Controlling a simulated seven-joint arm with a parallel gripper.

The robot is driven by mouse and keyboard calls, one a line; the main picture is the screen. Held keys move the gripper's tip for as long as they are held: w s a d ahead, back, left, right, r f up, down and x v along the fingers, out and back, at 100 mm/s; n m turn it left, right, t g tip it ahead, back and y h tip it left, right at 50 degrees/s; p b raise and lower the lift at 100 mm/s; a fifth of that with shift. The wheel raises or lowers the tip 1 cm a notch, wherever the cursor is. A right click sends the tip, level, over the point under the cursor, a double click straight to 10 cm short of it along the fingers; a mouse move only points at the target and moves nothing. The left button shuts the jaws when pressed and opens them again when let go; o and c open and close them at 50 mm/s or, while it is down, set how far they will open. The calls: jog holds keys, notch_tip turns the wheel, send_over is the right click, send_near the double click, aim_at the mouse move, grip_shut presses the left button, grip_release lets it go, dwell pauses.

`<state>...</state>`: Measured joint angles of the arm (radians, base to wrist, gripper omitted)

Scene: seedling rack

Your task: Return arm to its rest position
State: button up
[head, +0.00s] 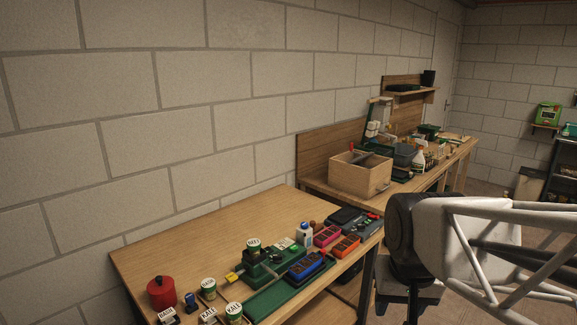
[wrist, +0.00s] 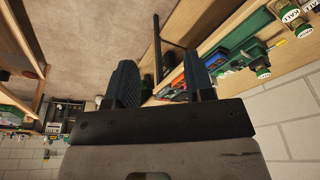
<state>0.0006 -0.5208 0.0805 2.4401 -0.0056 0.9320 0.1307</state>
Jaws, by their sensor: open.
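My gripper (wrist: 160,80) shows in the wrist view with its two dark ridged fingers wide apart and nothing between them. It hangs in free air beside the near workbench, with floor showing beyond the fingers. In the head view my pale frame-like arm (head: 490,235) reaches in from the right, past the right end of the near workbench (head: 190,240). The fingertips cannot be made out there. The bench carries a green tray (head: 262,304) with a green device (head: 262,268), a blue seedling pack (head: 305,265), and pink and orange packs beside it.
Several labelled cans (head: 208,289) and a red pot (head: 161,293) stand at the bench's front left. A white bottle (head: 304,236) stands near the packs. A second bench behind holds a wooden box (head: 358,178). A block wall runs along the left. The bench's back left is clear.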

jog(key=s+f+n, duration=0.1)
jog(key=s, duration=0.5)
jog(key=shift+d+f, duration=0.15)
jog(key=shift+f, duration=0.15)
jog(key=shift+s, duration=0.1)
dwell(0.8)
